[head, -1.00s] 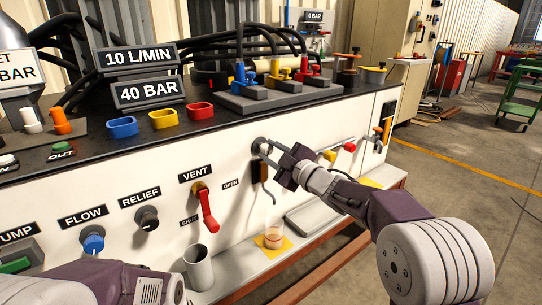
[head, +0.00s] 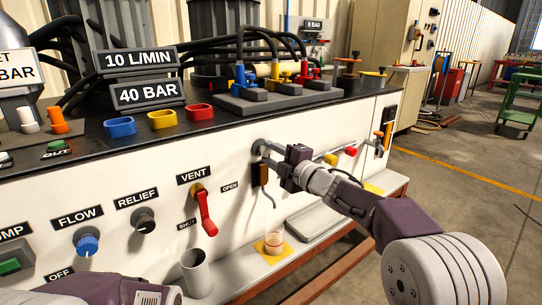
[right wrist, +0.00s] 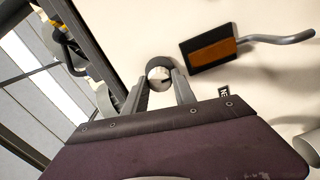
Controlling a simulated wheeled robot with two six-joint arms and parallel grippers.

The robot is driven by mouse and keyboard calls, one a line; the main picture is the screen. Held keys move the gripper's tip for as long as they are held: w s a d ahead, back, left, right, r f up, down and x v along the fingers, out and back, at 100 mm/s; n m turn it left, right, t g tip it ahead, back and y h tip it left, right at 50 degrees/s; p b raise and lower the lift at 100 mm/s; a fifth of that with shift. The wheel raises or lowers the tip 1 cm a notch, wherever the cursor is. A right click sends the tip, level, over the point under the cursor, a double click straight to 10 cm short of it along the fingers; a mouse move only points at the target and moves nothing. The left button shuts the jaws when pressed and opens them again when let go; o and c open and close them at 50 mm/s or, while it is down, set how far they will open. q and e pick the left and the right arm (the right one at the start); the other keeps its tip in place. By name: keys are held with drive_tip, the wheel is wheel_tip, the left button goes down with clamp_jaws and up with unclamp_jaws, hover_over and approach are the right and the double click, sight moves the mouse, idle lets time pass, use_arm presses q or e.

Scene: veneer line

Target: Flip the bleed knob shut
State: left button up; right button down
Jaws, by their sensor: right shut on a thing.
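A small round grey knob (right wrist: 160,70) with a dark mark on its face sits on the white front panel. It is between the fingertips of my right gripper (right wrist: 161,80), which is shut on it. In the head view the right gripper (head: 262,152) reaches the panel from the right, and the knob (head: 258,145) is partly hidden by the fingers. I cannot read any label for this knob; a small label (right wrist: 223,91) is partly covered by my gripper. Part of my left arm shows at the bottom left; its fingers are out of the picture.
A brown-and-black block (head: 260,174) with a hanging grey hook is just below the gripper. A rod with a red end (head: 350,151) is close to the right. A ledge below holds a grey cup (head: 196,272) and a tray (head: 314,219).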

idle(0.3)
drive_tip(key=c, duration=1)
unclamp_jaws()
drive_tip(key=p+v, duration=0.2)
drive_tip(key=v, duration=0.7)
